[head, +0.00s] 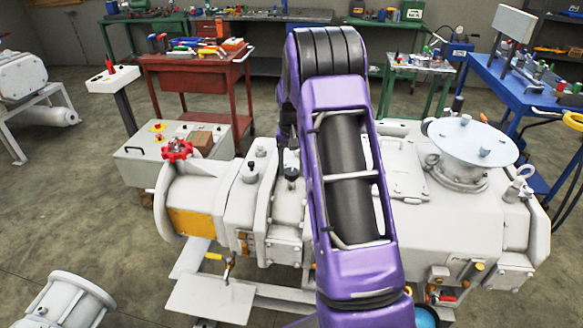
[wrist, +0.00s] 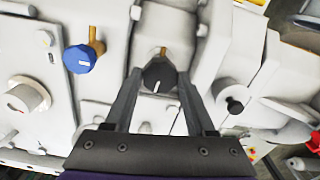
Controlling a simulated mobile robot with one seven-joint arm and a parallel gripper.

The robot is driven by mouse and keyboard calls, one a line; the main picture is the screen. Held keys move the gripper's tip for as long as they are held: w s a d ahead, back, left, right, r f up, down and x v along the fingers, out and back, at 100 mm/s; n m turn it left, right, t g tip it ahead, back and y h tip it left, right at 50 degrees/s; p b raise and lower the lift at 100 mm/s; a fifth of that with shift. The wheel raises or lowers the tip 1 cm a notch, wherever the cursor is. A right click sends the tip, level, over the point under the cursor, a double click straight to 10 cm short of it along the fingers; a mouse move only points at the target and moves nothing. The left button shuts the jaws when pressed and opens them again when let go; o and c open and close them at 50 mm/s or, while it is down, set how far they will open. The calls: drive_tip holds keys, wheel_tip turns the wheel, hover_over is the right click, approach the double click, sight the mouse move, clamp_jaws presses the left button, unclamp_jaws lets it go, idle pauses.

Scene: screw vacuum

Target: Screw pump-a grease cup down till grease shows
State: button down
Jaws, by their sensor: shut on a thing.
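In the wrist view a dark round cap (wrist: 159,75) with a white mark sits on a short brass stem on the pale pump housing, apparently a grease cup. My gripper (wrist: 158,80) has a finger on each side of this cap and is shut on it. A blue cap (wrist: 80,58) with a white mark stands on a brass elbow to the left. I cannot tell which one is labelled pump-a, and no grease is visible. In the head view my gripper (head: 287,140) points down over the pump (head: 440,215), its fingertips partly hidden by my purple arm.
A small black knob (wrist: 235,105) stands right of the gripped cap. A red cart (head: 195,70) and a blue bench (head: 520,95) stand behind.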

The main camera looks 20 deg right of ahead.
sight(291, 171)
drive_tip(key=shift+c, duration=1.2)
unclamp_jaws()
drive_tip(key=shift+r, duration=0.1)
wheel_tip(291, 171, up, 17)
drive_tip(key=p, duration=0.1)
drive_tip(key=shift+r, duration=0.15)
